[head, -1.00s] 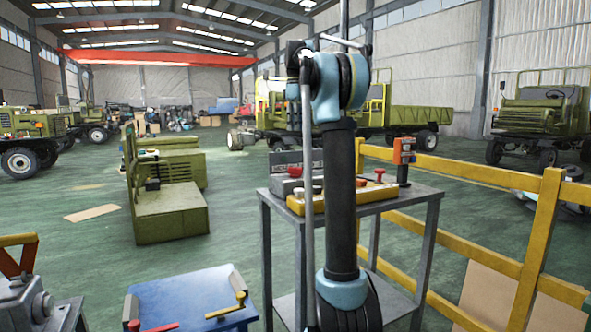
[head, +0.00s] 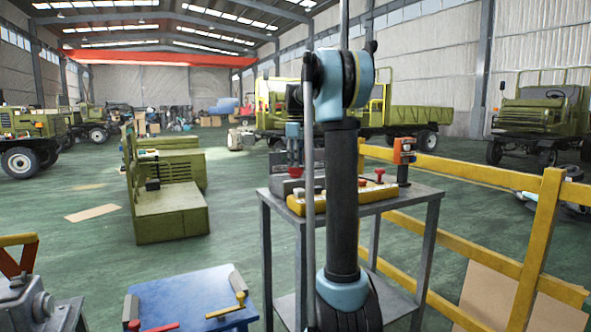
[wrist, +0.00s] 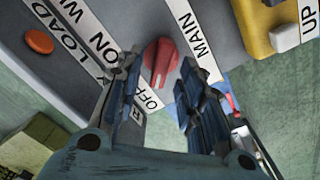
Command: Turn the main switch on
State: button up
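The main switch is a red rotary knob (wrist: 162,56) on a grey panel (wrist: 205,20) in the wrist view. A "MAIN" label (wrist: 188,28) lies right of it, and an "OFF" label (wrist: 150,100) lies below it. The knob's ridge runs toward "OFF". My gripper (wrist: 160,72) is open, one finger on each side of the knob in the picture; I cannot tell whether either touches it. In the head view my gripper (head: 294,158) hangs above the grey control box (head: 283,186) on the metal table.
A yellow button box (head: 333,201) sits beside the grey box; its edge also shows in the wrist view (wrist: 262,30). An orange device on a post (head: 403,151) stands at the table's (head: 420,190) back right. A yellow railing (head: 480,170) runs along the right.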

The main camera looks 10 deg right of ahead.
aim_at(295, 172)
jog(key=shift+f, duration=1.35)
